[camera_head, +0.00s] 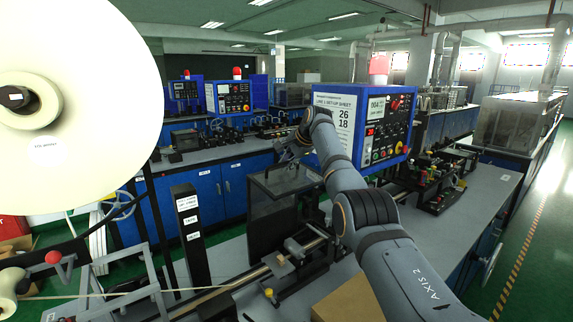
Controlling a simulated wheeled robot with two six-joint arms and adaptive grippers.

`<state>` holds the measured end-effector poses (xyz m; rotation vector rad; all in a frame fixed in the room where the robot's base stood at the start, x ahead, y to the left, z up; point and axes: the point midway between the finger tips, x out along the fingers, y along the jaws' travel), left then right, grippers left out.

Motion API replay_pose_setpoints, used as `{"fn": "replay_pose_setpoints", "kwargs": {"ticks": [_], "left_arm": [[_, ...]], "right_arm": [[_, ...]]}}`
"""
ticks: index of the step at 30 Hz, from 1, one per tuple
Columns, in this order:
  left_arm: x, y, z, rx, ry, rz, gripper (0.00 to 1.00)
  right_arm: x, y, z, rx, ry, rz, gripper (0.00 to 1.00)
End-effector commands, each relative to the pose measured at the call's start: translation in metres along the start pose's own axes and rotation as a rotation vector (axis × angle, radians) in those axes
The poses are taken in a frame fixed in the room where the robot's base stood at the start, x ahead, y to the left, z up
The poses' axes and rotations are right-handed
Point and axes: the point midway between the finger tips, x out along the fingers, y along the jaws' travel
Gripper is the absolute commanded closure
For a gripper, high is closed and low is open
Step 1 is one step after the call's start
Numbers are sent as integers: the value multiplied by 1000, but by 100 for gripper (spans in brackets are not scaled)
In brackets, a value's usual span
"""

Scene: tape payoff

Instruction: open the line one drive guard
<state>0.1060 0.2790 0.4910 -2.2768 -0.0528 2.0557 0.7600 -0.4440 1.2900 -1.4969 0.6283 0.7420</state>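The drive guard looks to be the dark, see-through box (273,215) with a grey top in the middle of the near bench. Its lid looks down, and no gap shows. My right arm reaches in from the lower right and passes in front of the guard's right side. My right gripper (284,158) is just above the guard's top, near its back edge. It is small and dark here, so I cannot tell whether its fingers touch the guard or are open or shut. My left gripper is not in view.
A blue control box (392,122) with a "line 1 set-up sheet" (334,118) stands behind my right arm. A large cream reel (95,75) fills the upper left. A dark labelled post (188,225) stands left of the guard. A cardboard box (345,302) is at the front.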

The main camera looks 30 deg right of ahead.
Motion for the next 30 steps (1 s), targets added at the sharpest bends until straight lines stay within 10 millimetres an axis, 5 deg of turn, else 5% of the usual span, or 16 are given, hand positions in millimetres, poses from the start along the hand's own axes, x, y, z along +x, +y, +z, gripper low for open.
{"fn": "replay_pose_setpoints", "kwargs": {"ticks": [8, 21, 30], "left_arm": [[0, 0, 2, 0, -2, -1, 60], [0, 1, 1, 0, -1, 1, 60], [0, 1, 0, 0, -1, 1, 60]], "right_arm": [[-16, 0, -1, 0, 1, 0, 81], [-111, 1, -1, 0, 1, -3, 81], [-122, 1, -1, 1, 0, -1, 81]]}}
